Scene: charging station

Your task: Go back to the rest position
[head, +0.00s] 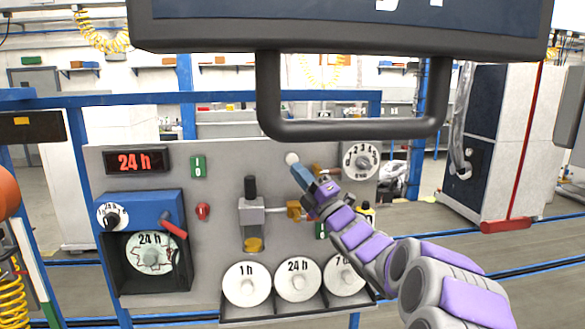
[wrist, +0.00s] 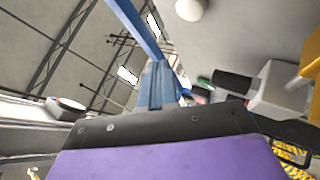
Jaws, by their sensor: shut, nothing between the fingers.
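My gripper (head: 301,174) shows in the head view in front of the grey panel (head: 220,165), near its upper middle. Its blue fingers are shut with nothing between them and point up and left. A round white knob (head: 292,158) shows just past the fingertips; I cannot tell whether they touch. The purple and grey arm reaches in from the lower right and hides part of the panel. In the wrist view the blue fingers (wrist: 158,88) run up the middle, and the white knob (wrist: 190,9) is at the top edge.
The panel holds a red 24 h display (head: 134,161), a blue box (head: 140,212) with a red handle, a numbered dial (head: 361,160), and labelled white discs (head: 298,279) on a low shelf. A dark handle bar (head: 350,129) hangs across the top. Open floor lies to the right.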

